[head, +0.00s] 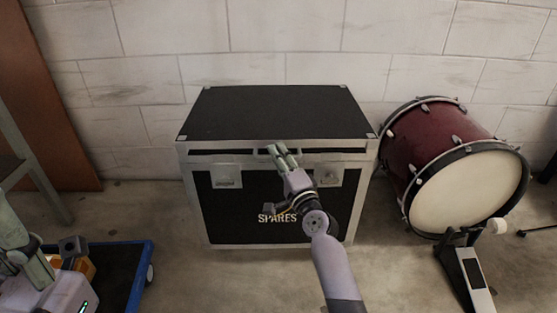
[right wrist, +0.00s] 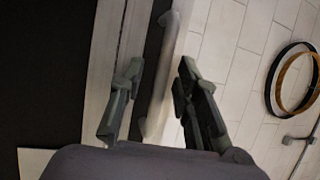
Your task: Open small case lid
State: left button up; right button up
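The small case (head: 215,215) is a black box with silver edges and "SPARES" on its front, standing against the wall. Its black lid (head: 275,110) lies flat and looks shut. Two metal plates that look like latches (head: 227,177) (head: 328,175) sit on the upper front. My right gripper (head: 280,152) is at the middle of the lid's front edge. In the right wrist view its two fingers (right wrist: 160,100) are apart, with a pale bar (right wrist: 160,85) between them; I cannot tell whether they touch it. My left gripper (head: 45,255) is partly visible at lower left; its opening is unclear.
A red bass drum (head: 435,145) with a pedal (head: 467,262) stands right of the case. A blue-rimmed platform (head: 148,265) is at lower left, with a brown panel (head: 45,110) behind. Bare floor lies between platform and case.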

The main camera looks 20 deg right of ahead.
jog(key=shift+c, duration=0.4)
grip_shut()
dwell(0.6)
